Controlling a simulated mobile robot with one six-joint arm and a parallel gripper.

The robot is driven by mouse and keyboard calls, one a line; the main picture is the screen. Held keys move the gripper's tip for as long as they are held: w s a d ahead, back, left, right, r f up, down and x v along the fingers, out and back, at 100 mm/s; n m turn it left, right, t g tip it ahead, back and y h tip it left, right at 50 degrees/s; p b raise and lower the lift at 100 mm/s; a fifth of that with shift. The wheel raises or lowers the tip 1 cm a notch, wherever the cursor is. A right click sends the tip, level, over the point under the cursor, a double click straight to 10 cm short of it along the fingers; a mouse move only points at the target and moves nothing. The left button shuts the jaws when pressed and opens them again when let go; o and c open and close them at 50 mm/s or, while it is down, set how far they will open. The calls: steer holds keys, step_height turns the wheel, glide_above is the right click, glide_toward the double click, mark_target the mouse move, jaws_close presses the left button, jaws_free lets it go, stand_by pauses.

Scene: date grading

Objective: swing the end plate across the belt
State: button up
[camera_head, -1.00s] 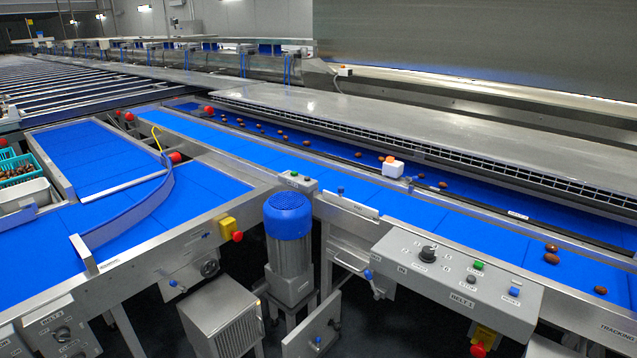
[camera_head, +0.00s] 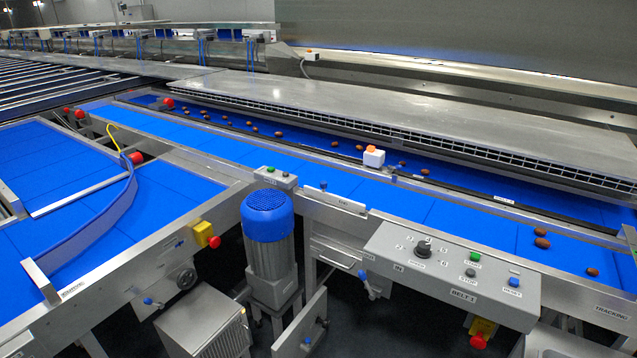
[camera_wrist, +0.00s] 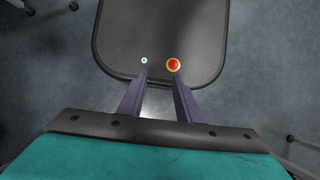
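A curved blue guide plate (camera_head: 104,215) with a metal end bracket and a yellow loop near its far end stands over the left blue belt (camera_head: 171,203). I cannot tell whether it is the end plate. The long blue belt (camera_head: 391,195) runs diagonally across the body camera view. My gripper (camera_wrist: 160,76) shows only in the wrist view, with two purple fingers apart and nothing between them. It is over a dark rounded panel with a red button, away from the belts.
A grey control box (camera_head: 450,275) with a knob and buttons is at the front right. A blue-capped motor (camera_head: 267,220) stands between the belts. A small white box with an orange top (camera_head: 373,156) is at the belt's far side. Several brown dates lie on the belts.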

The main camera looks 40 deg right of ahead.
steer(key=shift+o, duration=1.4)
steer(key=shift+w+d, duration=0.1)
steer(key=shift+d, duration=0.1)
steer(key=w+d+r+n+t+h+b, duration=0.2)
steer(key=w+d+n+t, duration=0.1)
steer(key=w+d, duration=0.65)
steer(key=w+d+r+n+t+h+b, duration=0.2)
steer(key=w+d+r+n+t+h, duration=0.1)
steer(key=w+d, duration=0.65)
steer(key=w+d+r+n+t+h+b, duration=0.2)
steer(key=w+d+r+n+t+h, duration=0.3)
steer(key=w+d+r, duration=1)
steer(key=d+r+n+t+h+b, duration=0.1)
steer(key=d+r+n+t, duration=0.1)
steer(key=d+r+n, duration=0.3)
steer(key=w+d+r+n+t+h+b, duration=0.1)
steer(key=d+r+n, duration=0.3)
steer(key=r, duration=0.9)
steer(key=d+r+n+t+h+b, duration=0.2)
steer(key=d+r+n, duration=0.3)
steer(key=d+r, duration=0.3)
steer(key=shift+w+d+r+n+t, duration=0.15)
steer(key=shift+w+r+n+t, duration=0.25)
steer(key=shift+t, duration=0.2)
